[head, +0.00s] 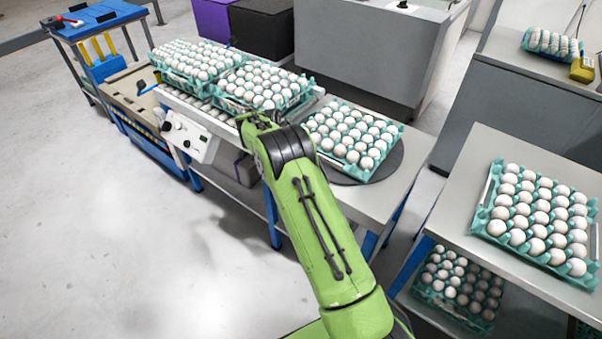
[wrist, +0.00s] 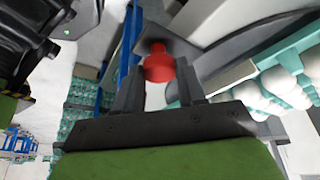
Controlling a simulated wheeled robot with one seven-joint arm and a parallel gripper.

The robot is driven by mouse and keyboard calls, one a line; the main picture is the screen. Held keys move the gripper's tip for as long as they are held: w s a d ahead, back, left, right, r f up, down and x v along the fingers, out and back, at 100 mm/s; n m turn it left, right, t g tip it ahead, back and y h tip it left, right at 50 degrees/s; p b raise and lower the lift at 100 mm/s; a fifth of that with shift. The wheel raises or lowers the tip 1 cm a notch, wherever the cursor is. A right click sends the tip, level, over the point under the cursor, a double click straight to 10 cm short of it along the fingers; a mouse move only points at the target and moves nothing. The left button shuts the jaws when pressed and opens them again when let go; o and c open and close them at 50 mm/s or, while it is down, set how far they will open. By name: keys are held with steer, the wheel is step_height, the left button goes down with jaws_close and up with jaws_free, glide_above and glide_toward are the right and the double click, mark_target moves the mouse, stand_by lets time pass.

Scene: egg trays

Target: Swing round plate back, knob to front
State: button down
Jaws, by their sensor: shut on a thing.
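The round plate (head: 396,160) is a dark disc on the grey bench, under a teal tray of white eggs (head: 350,138). Only its right and front rim shows; the tray and my arm cover the rest. In the wrist view a red knob (wrist: 158,66) sits between the two dark fingers of my gripper (wrist: 160,88), below a small grey tab (wrist: 170,32). My gripper is shut on the knob. A curved grey rim beside it looks like the plate's edge (wrist: 235,45). In the head view my arm hides the knob and fingers.
Stacked egg trays (head: 215,75) stand on the bench just left of the plate, beside a white control box (head: 190,137). Another egg tray (head: 480,222) sits on the right-hand table, with more eggs on a shelf below. The floor at the left is clear.

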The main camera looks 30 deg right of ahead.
steer(key=shift+w+a+r, duration=0.1)
steer(key=shift+w+a, duration=0.05)
steer(key=shift+w, duration=0.05)
steer(key=c, duration=0.7)
jaws_free()
steer(key=shift+w, duration=0.1)
steer(key=p+v, duration=0.3)
steer(key=v, duration=0.4)
steer(key=p+v, duration=0.3)
steer(key=v, duration=0.5)
steer(key=shift+r, duration=0.35)
